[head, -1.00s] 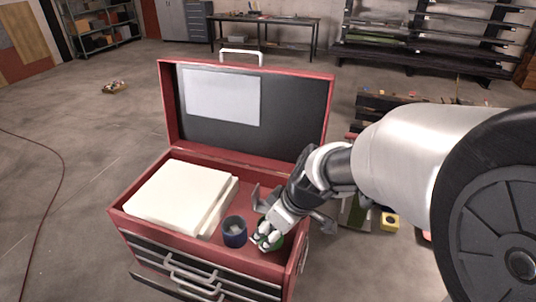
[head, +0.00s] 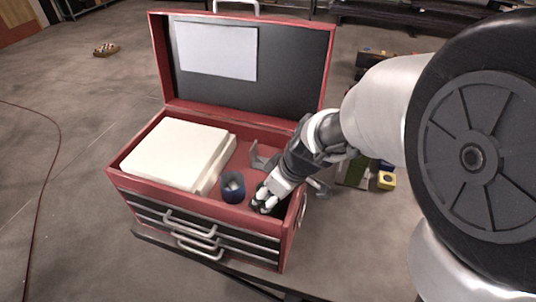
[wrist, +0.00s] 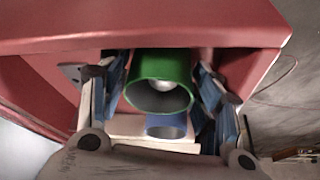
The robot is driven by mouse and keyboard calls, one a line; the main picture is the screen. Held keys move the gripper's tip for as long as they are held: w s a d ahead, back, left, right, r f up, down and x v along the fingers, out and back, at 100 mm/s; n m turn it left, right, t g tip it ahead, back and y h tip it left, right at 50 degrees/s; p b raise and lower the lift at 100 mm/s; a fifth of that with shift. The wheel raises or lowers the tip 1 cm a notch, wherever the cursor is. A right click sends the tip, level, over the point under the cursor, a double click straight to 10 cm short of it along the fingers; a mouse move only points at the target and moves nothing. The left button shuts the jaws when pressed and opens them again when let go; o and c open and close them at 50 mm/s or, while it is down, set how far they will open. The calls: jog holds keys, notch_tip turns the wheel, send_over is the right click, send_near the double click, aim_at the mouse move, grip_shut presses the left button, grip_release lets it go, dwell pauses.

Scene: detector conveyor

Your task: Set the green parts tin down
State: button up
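The green parts tin (wrist: 160,66) is between my gripper's fingers in the wrist view, its open mouth toward the camera and something pale inside. My gripper (wrist: 160,75) has a finger close against each side of the tin and looks shut on it. In the head view my gripper (head: 264,203) is low in the front right part of the red toolbox (head: 125,172), and it hides the tin. I cannot tell whether the tin's base touches the toolbox floor.
A dark blue tin (head: 233,189) stands just left of my gripper; it also shows in the wrist view (wrist: 167,131). White blocks (head: 178,152) fill the toolbox's left side. A grey bracket (head: 262,160) lies behind my gripper. The raised lid (head: 243,75) stands at the back.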

jog(key=shift+r+p, duration=0.25)
jog(key=shift+p, duration=0.1)
jog(key=p+v, duration=0.2)
jog(key=v, duration=0.9)
jog(key=s+d+r+m+t+h, duration=0.1)
jog(key=s+d+r+m, duration=0.1)
jog(key=s+d+m, duration=0.2)
jog(key=s+d+r+m+h, duration=0.2)
jog(key=s+d+m, duration=0.3)
jog(key=s, duration=0.6)
jog(key=shift+s+r+m+t+h, duration=0.2)
jog(key=shift+s+m+t+h, duration=0.15)
jog(key=shift+m, duration=0.35)
